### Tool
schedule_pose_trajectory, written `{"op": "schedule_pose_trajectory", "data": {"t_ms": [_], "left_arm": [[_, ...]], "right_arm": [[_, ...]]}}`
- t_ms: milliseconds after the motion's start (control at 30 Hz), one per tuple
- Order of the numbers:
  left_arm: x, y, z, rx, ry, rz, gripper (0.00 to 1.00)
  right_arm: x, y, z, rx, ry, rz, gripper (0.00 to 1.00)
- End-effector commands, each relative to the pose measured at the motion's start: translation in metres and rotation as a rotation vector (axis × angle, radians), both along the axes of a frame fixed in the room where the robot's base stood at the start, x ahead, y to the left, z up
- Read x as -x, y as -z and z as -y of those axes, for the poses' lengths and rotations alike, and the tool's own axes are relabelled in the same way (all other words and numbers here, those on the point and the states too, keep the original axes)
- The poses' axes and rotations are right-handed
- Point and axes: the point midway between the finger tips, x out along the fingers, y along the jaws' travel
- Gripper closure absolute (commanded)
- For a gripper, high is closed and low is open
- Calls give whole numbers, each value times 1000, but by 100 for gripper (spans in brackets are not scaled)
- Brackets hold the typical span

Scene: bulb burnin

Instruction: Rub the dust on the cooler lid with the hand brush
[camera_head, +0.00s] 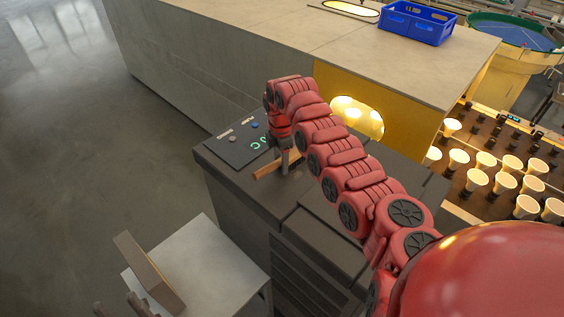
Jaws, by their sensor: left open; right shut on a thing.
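The cooler lid (237,178) is the dark grey top of a cabinet in the middle of the view. My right arm reaches over it from the right. My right gripper (286,163) points down at the lid and is shut on the hand brush (267,170). I cannot clearly pick out dust; my arm hides part of the lid. My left gripper (120,308) shows only as dark fingertips at the bottom left edge, open.
A control panel (237,146) with green lettering and a blue button lies on the cabinet's far left. A grey table (212,255) with a tilted brown-grey block (148,272) stands in front. A yellow housing (385,115) glows behind. White bulbs (476,180) fill a rack at right.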

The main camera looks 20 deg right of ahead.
Motion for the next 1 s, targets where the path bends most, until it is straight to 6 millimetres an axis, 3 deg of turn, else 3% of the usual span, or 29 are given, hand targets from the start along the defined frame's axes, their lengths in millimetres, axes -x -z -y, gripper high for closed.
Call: {"op": "schedule_pose_trajectory", "data": {"t_ms": [500, 1000], "left_arm": [[0, 10, 0, 0, 0, 0, 50], [0, 13, 0, 0, 0, 0, 50]], "right_arm": [[-1, -53, 1, 2, 2, 3, 100], [-1, -65, 1, 2, 1, 4, 100]]}}
